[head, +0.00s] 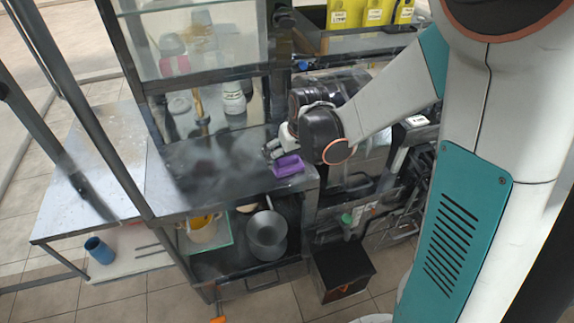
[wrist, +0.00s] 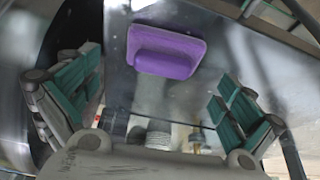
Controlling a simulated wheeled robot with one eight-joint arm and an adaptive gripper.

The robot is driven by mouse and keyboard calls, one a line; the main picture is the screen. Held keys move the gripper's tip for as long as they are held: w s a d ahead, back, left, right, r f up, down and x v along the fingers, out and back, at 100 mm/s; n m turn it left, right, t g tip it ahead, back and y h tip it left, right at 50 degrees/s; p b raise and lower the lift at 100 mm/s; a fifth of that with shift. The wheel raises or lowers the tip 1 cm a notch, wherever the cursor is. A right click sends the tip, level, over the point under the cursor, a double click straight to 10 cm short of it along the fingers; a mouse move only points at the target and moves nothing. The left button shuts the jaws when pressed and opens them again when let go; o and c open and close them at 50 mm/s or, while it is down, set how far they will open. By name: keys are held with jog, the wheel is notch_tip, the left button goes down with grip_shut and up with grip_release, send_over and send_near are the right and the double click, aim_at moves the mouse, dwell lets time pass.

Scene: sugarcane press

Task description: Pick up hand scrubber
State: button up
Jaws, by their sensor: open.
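The hand scrubber (head: 288,166) is a purple block with a raised handle. It lies on the dark metal counter near its right front edge in the head view. In the wrist view the scrubber (wrist: 166,52) shows at the upper middle, ahead of the space between the fingers. My gripper (wrist: 158,98) is open, with its teal-padded fingers spread to the left and right and nothing between them. In the head view my gripper (head: 276,150) is just above and beside the scrubber, partly hidden by my wrist. I cannot tell whether it touches the scrubber.
The counter (head: 195,185) is clear to the left of the scrubber. A glass case with bottles (head: 233,97) stands behind. Machinery stands to the right.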

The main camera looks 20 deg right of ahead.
aim_at(288, 158)
jog(key=b+x, duration=0.1)
jog(key=x, duration=0.2)
jog(key=shift+w+a+f, duration=0.15)
jog(key=shift+f, duration=0.2)
jog(key=c, duration=1.1)
jog(key=shift+r, duration=0.15)
notch_tip(288, 158, up, 20)
jog(key=p, duration=0.5)
